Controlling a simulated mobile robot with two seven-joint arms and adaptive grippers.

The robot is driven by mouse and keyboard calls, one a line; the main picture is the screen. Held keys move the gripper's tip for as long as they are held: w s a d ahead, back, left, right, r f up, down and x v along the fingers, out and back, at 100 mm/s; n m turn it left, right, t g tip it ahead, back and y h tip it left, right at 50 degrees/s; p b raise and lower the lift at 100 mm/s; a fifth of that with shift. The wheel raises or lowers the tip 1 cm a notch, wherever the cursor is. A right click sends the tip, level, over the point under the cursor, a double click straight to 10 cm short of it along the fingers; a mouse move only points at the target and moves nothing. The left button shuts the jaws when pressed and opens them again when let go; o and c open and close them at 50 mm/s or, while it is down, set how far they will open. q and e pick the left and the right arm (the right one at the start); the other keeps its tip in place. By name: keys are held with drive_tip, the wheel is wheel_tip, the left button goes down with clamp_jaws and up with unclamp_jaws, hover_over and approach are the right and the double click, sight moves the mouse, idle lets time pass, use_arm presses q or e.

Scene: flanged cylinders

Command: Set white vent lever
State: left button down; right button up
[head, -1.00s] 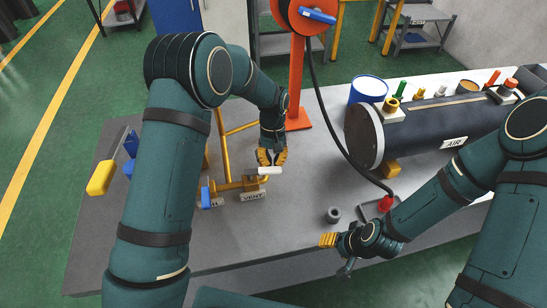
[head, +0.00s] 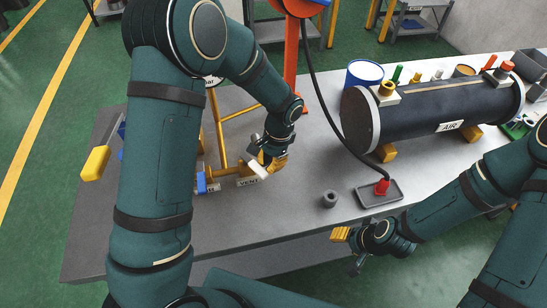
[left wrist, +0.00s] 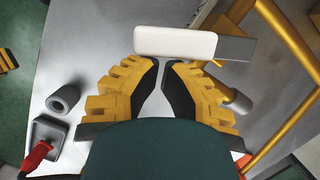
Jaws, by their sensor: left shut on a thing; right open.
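The white vent lever (head: 258,170) stands on the yellow pipe by the VENT label (head: 247,182) and lies slanted in the head view. In the left wrist view the white lever (left wrist: 175,43), with its grey end, crosses just at my fingertips. My left gripper (head: 272,165) is at the lever; its yellow fingers (left wrist: 163,66) are drawn close together and shut on it. The exact contact is partly hidden. My right gripper (head: 341,234) is open and empty beyond the table's front edge.
A blue lever (head: 201,183) stands just left of the VENT label, and a yellow handle (head: 95,163) is further left. A grey ring (head: 330,199), a tray (head: 366,194) with a red plug (head: 382,187) and the AIR tank (head: 430,110) are to the right. The front tabletop is clear.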

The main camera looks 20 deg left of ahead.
sight(262, 172)
use_arm(q)
drive_tip(key=s+m, duration=0.1)
drive_tip(key=m, duration=0.1)
drive_tip(key=shift+s+a+m, duration=0.2)
drive_tip(key=shift+s+m, duration=0.1)
drive_tip(key=shift+s, duration=0.1)
drive_tip(key=shift+s+a+m+t+y+b, duration=0.2)
drive_tip(key=shift+s+m, duration=0.15)
drive_tip(key=shift+m, duration=0.25)
drive_tip(key=shift+s+a+m+t+y+b, duration=0.2)
drive_tip(key=shift+s+m, duration=0.15)
drive_tip(key=shift+m, duration=0.25)
drive_tip(key=v, duration=1.2)
drive_tip(key=shift+s, duration=0.2)
